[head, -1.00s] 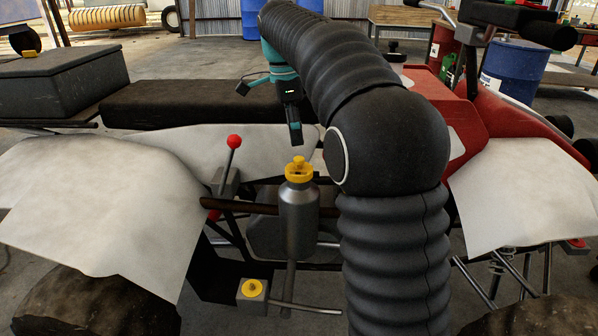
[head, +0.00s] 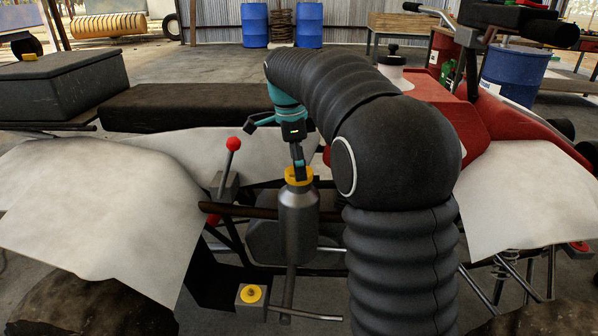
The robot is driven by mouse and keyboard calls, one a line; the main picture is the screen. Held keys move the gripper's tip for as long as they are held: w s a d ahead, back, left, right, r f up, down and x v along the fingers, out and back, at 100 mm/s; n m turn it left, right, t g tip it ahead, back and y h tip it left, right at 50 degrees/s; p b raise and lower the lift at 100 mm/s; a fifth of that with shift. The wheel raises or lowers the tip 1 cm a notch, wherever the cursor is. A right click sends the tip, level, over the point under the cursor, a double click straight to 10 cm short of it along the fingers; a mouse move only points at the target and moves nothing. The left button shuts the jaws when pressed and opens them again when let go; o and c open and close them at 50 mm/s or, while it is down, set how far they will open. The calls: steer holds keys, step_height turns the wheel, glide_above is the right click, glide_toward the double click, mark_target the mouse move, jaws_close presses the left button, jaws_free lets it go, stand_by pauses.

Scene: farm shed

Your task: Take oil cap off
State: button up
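The yellow oil cap (head: 300,181) sits on top of a grey metal oil bottle (head: 299,226) at the side of the quad bike. My gripper (head: 299,172) points down at the cap, its fingertips at the cap's raised middle. The fingers overlap the middle of the cap and hide it. I cannot tell whether they are closed on it or just around or in front of it. A second yellow cap (head: 250,294) sits on a small grey block lower down.
A lever with a red ball knob (head: 233,144) stands just left of the bottle. The black seat (head: 195,106) lies behind my gripper, and white covers (head: 95,215) drape the fenders. A red tank (head: 450,115) is at right. Blue barrels stand at the back.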

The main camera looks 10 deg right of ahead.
steer(key=c, duration=1.3)
steer(key=shift+r, duration=0.1)
